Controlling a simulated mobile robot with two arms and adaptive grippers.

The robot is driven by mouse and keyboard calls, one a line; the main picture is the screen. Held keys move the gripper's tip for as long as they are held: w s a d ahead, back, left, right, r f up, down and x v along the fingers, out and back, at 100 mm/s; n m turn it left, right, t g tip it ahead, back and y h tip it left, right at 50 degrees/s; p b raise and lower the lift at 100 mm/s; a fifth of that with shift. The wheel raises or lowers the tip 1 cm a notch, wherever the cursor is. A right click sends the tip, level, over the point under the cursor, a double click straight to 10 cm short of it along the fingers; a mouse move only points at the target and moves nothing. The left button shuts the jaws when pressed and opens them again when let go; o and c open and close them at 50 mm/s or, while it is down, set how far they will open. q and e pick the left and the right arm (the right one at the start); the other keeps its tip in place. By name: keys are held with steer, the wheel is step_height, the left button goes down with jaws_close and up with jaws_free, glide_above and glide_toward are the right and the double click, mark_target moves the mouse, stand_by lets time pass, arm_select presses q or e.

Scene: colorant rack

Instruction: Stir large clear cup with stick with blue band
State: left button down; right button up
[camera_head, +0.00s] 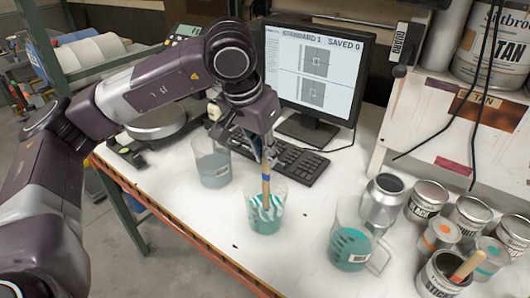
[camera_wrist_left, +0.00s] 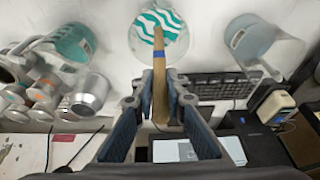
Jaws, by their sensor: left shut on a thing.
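My left gripper (camera_head: 267,152) is shut on a wooden stick with a blue band (camera_head: 265,188). The stick is nearly upright, and its lower end is inside a clear cup (camera_head: 265,221) with teal and white striped contents. In the left wrist view, the gripper (camera_wrist_left: 160,80) has the stick (camera_wrist_left: 158,52) between its fingers, with the blue band just past the fingertips. The stick's far end reaches the striped contents of the cup (camera_wrist_left: 175,53). How deep it goes is hard to tell. My right gripper is not in view.
A clear cup with greyish contents (camera_head: 213,170) stands left of the striped cup. A handled clear pitcher with teal liquid (camera_head: 348,250) stands to the right. Beyond are a keyboard (camera_head: 300,166), monitor (camera_head: 325,65), scale (camera_head: 160,122) and silver can (camera_head: 382,203). Paint cans crowd the right.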

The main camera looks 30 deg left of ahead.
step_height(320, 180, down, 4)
steer(key=b, duration=0.3)
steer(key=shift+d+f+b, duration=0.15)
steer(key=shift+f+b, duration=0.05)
steer(key=shift+b, duration=0.2)
